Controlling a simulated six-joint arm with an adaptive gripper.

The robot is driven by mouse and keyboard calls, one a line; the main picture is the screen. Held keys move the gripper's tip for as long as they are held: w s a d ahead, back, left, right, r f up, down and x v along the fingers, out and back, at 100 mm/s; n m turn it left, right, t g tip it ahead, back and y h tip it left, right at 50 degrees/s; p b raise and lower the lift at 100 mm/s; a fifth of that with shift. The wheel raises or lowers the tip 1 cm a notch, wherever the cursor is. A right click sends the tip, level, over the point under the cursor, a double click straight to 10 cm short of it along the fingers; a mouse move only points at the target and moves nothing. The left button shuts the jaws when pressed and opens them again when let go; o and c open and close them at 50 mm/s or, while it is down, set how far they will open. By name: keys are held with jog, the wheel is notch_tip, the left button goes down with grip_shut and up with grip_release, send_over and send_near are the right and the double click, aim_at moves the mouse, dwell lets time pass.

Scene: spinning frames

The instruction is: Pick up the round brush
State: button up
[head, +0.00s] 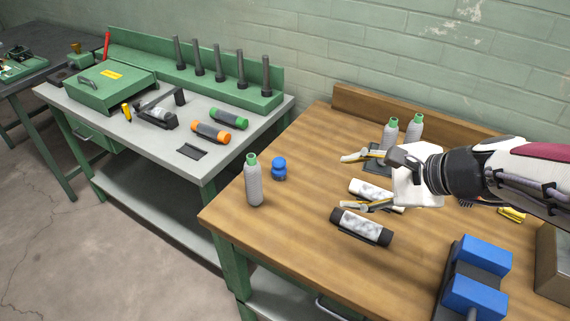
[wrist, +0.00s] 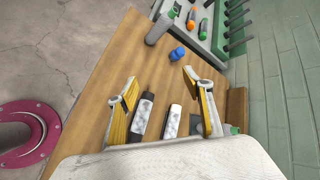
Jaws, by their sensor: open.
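A small round blue piece (head: 279,169), possibly the round brush, stands on the wooden table; I cannot make out bristles. It also shows in the wrist view (wrist: 177,54), ahead of the fingertips. My gripper (head: 347,182) is open and empty above the table, to the right of the blue piece and apart from it. Its yellow-lined fingers are spread wide in the wrist view (wrist: 159,76). A dark-ended roller with a mottled white middle (head: 362,226) and a paler roller (head: 370,189) lie below the gripper. The paler roller is partly hidden by it.
A grey bottle with a green top (head: 254,182) stands just left of the blue piece. Two similar bottles (head: 402,132) stand behind my gripper. A blue-and-black block device (head: 478,275) sits front right. A grey-topped bench (head: 170,145) holds orange and green rollers.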

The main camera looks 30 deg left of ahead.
jog(key=w+a+f+m+y, duration=0.2)
jog(key=w+a+f+m, duration=0.4)
jog(key=a, duration=0.5)
jog(key=m+t, duration=0.1)
jog(key=m, duration=0.5)
send_near(285, 167)
jog(key=a, duration=0.1)
jog(key=a+f, duration=0.2)
jog(key=shift+w+a+y, duration=0.1)
jog(key=shift+w+y, duration=0.15)
jog(key=shift+y, duration=0.15)
jog(key=shift+t, duration=0.3)
jog(key=shift+x, duration=1.3)
jog(key=shift+s, duration=0.1)
